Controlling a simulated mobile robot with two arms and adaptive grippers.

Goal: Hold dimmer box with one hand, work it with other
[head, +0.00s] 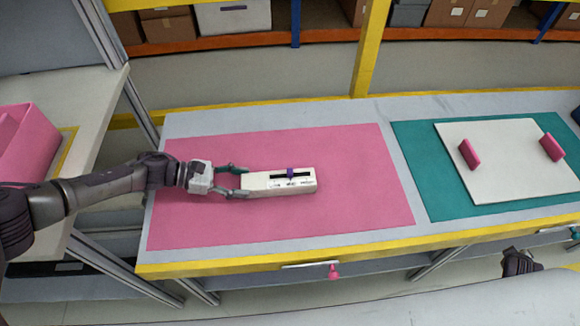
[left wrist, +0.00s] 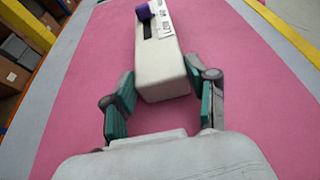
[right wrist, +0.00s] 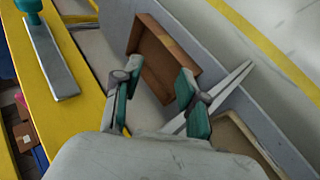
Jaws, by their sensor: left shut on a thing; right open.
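The dimmer box (head: 258,187), a white block with a dark slot and a purple slider knob (head: 290,173), lies on the pink mat. My left gripper (head: 238,182) is shut on the box's left end. In the left wrist view the box (left wrist: 160,70) sits between the teal fingers (left wrist: 164,88), with the purple knob (left wrist: 143,11) at the top edge. My right gripper (right wrist: 160,92) is open and empty in the right wrist view, away from the box. Only a dark part of the right arm shows at the head view's lower right.
The pink mat (head: 350,210) is otherwise clear. To its right, a white board (head: 510,180) with two pink handles lies on a teal mat (head: 420,170). A yellow edge (head: 350,248) and drawer handles run along the front. A pink bin (head: 30,145) stands left.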

